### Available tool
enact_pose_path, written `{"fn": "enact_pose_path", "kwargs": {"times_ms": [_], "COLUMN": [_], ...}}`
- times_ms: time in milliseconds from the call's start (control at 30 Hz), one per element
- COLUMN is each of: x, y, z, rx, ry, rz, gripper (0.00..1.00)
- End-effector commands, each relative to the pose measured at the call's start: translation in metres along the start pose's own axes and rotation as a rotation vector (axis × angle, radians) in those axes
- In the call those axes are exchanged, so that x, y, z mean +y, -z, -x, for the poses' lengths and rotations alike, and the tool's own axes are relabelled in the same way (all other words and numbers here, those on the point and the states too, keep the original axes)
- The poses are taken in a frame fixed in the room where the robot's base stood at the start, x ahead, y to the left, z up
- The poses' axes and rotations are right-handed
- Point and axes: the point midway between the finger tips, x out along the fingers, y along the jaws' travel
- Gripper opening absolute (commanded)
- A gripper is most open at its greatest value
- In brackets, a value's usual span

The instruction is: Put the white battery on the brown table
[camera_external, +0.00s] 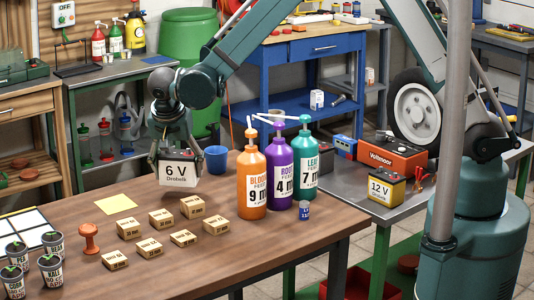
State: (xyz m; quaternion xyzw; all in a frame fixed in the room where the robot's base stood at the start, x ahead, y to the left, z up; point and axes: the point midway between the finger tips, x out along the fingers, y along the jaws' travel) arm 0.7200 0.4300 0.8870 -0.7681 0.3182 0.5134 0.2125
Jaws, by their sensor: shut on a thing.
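The white battery (179,174), marked "6 V", is upright in my gripper (177,153), which is shut on it from above. The gripper's fingers sit at the battery's two sides. The battery is over the far part of the brown table (252,266), left of the pump bottles and behind the small boxes. I cannot tell for sure whether its underside touches the tabletop or hangs just above it.
Several small cardboard boxes (161,218) stand in front of the battery. A blue cup (216,160) and an orange pump bottle (251,180) are to its right. A yellow note (116,204) lies to its left. The table's near right is clear. A yellow-and-black 12 V battery (386,187) stands on the grey table.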

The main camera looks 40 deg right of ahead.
Motion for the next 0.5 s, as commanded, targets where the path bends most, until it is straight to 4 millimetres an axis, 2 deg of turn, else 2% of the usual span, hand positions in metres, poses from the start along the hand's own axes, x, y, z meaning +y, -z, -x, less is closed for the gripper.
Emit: {"fn": "enact_pose_path", "kwargs": {"times_ms": [167, 500], "x": [0.000, 0.000], "y": [-0.003, -0.013], "z": [-0.007, -0.033], "rx": [0.001, 0.001], "ry": [0.000, 0.000], "rz": [0.000, 0.000], "gripper": [0.32, 0.32]}}
